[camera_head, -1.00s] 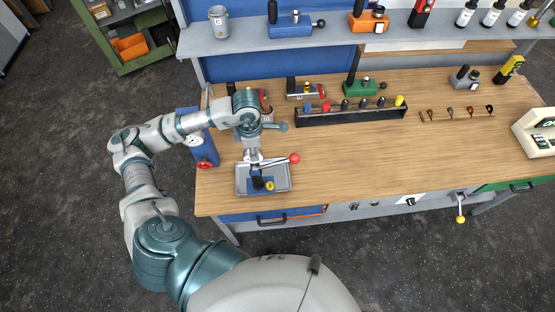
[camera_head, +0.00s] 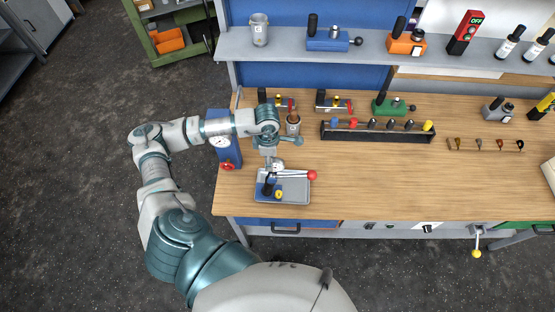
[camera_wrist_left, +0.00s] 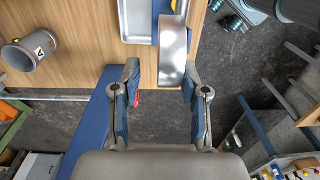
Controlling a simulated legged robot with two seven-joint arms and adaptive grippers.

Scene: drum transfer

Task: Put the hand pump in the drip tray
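The hand pump has a blue base with a yellow round part (camera_head: 279,194), a black upright and a lever ending in a red ball (camera_head: 312,175). It overlaps the left part of the grey drip tray (camera_head: 300,196); I cannot tell how it rests there. My left gripper (camera_head: 272,163) is just above the pump. In the left wrist view the gripper (camera_wrist_left: 159,98) is open, fingers apart, with a broad metal part (camera_wrist_left: 172,60) reaching between them, nearer the right finger. The tray's rim (camera_wrist_left: 135,40) shows at the top. My right gripper is out of view.
A blue gauge unit (camera_head: 224,152) stands left of the tray and a cup (camera_head: 293,127) behind it. A black rack (camera_head: 375,137) with several colored knobs is farther back. The bench right of the tray is clear.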

